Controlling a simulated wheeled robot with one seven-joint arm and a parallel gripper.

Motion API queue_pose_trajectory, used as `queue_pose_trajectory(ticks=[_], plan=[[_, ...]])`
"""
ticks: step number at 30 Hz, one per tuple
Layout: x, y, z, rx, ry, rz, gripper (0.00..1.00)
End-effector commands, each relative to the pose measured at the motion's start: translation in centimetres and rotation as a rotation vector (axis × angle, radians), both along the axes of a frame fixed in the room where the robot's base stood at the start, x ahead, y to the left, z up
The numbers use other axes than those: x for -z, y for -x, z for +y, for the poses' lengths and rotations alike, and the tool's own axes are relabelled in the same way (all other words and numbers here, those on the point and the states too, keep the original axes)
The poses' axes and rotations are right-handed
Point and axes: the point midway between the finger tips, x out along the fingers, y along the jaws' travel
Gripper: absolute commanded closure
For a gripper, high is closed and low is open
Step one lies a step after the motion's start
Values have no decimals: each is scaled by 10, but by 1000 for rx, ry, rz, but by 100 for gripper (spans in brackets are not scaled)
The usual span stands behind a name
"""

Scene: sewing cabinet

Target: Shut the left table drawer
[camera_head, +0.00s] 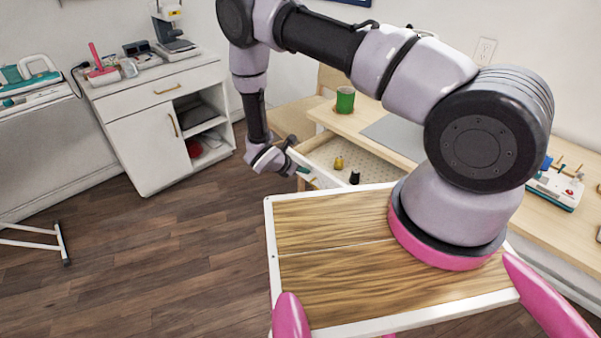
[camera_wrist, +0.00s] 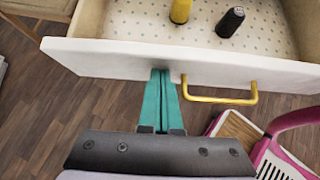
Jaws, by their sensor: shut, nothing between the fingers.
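The left table drawer (camera_head: 372,164) stands pulled out from the wooden table, with its dotted interior showing. In the wrist view its white front (camera_wrist: 110,58) runs across the picture, with a gold handle (camera_wrist: 222,99) right of centre. My gripper (camera_wrist: 160,74) is shut and empty, its teal fingers pointing at the drawer front left of the handle. The fingertips are at or very near the front's face; I cannot tell if they touch. In the head view my gripper (camera_head: 303,170) is at the drawer's front, partly hiding it.
A yellow spool (camera_wrist: 181,10) and a black spool (camera_wrist: 230,22) stand in the drawer. A green cup (camera_head: 345,99) and a grey mat (camera_head: 393,136) are on the table (camera_head: 420,158). A white cabinet (camera_head: 145,150) stands at the left. The wooden floor before it is clear.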

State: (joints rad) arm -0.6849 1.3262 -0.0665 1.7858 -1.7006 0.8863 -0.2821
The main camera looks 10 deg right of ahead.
Motion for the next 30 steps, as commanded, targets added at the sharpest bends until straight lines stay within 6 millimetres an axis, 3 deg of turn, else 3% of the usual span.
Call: queue_pose_trajectory(ticks=[21,30], plan=[[0,-95,-141,4,2,-2,100],[0,-118,-174,1,1,0,100]])
